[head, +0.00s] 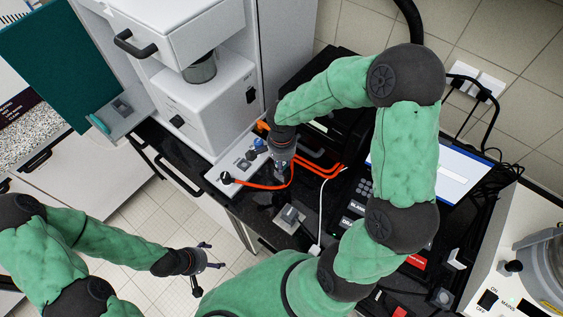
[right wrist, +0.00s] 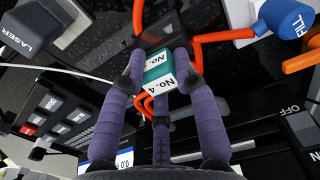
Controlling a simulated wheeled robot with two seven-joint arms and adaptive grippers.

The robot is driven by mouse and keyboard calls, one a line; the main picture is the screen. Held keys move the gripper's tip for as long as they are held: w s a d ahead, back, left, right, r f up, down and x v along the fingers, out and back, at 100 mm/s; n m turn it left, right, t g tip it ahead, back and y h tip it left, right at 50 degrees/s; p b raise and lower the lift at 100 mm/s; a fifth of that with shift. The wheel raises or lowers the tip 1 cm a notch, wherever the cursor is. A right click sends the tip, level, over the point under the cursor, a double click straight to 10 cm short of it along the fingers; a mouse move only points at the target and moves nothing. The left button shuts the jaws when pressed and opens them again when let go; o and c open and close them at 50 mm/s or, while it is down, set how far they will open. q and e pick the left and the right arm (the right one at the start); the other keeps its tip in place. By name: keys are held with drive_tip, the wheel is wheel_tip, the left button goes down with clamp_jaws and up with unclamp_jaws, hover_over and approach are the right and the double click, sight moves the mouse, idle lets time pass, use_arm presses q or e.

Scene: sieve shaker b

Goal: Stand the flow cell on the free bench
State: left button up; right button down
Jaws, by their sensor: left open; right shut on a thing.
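My right gripper (right wrist: 160,75) is shut on a small block with a teal band and white faces marked "NO. 4", which I take to be the flow cell (right wrist: 156,62). Its fingers stand around the block, and its far end is dark and hard to make out. In the head view my right gripper (head: 282,168) points down beside a white panel, and the block cannot be made out there. Black bench top (head: 262,213) shows in front of the panel. My left gripper (head: 207,267) is open and empty, over the floor at lower left.
Orange tubing (head: 318,168) runs close to my right gripper; whether it joins the block is unclear. The white panel (head: 222,182) bears a blue FILL knob (right wrist: 285,18). A grey-topped block (head: 290,217) stands on the bench near a white cable. A LASER box (right wrist: 32,24) and keypad (right wrist: 58,115) lie left.

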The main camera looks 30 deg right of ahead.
drive_tip(key=shift+r, duration=0.1)
drive_tip(key=c, duration=0.9)
unclamp_jaws()
drive_tip(key=shift+f, duration=0.2)
drive_tip(key=shift+c, duration=0.2)
drive_tip(key=shift+r, duration=0.5)
wheel_tip(320, 180, up, 11)
drive_tip(key=p, duration=0.1)
drive_tip(key=shift+r, duration=0.2)
